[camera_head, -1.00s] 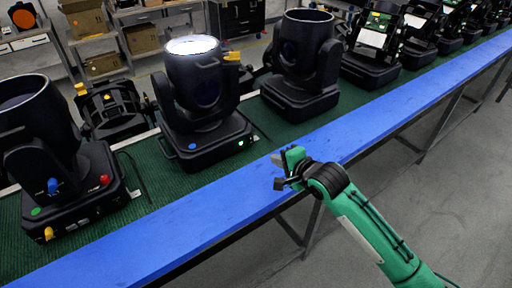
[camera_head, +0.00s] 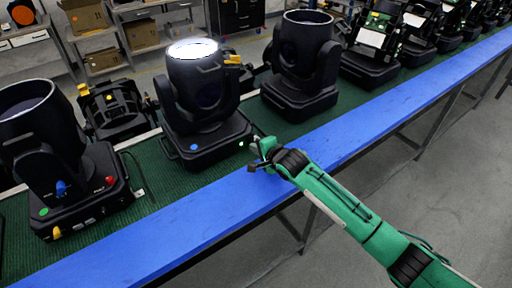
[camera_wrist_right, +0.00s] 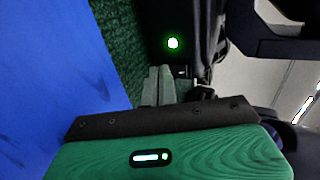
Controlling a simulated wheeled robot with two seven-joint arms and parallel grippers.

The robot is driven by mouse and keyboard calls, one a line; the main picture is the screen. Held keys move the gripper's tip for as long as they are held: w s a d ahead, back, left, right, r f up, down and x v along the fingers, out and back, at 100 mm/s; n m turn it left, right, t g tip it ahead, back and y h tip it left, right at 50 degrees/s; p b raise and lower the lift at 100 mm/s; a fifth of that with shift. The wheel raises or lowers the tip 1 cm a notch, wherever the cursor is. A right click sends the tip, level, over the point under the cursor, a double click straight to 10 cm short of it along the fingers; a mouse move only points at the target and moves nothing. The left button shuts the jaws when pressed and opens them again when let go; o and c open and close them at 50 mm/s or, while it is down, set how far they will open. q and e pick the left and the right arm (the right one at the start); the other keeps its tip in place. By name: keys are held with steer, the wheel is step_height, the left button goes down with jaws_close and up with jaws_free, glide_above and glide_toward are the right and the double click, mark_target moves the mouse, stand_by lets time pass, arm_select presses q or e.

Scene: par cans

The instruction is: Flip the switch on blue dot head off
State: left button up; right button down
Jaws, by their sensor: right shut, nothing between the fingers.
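The blue dot head (camera_head: 203,85) is a black moving-head light standing on the green mat, its top lens glowing white. A blue dot (camera_head: 193,147) sits on the front of its base. A small glowing light (camera_head: 241,143) shows near the base's right front corner; it glows green-white in the right wrist view (camera_wrist_right: 173,43). My right gripper (camera_head: 257,153) is shut and empty, just right of and in front of that corner. In the right wrist view its fingers (camera_wrist_right: 160,84) point toward the glow, with a gap visible. My left gripper is not in view.
A green-dot head (camera_head: 50,150) with blue, red and yellow knobs stands at left. Another black head (camera_head: 303,65) stands at right. The blue table edge (camera_head: 215,203) runs along the front.

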steer(key=shift+w+a+f+b, duration=0.15)
steer(key=shift+f+b, duration=0.25)
steer(key=shift+b, duration=0.3)
steer(key=shift+r, duration=0.35)
steer(key=shift+r+p, duration=0.1)
steer(key=shift+p, duration=0.25)
steer(key=shift+r+t+y+p, duration=0.3)
steer(key=shift+r+p, duration=0.5)
steer(key=shift+r, duration=0.05)
steer(key=shift+f, duration=0.1)
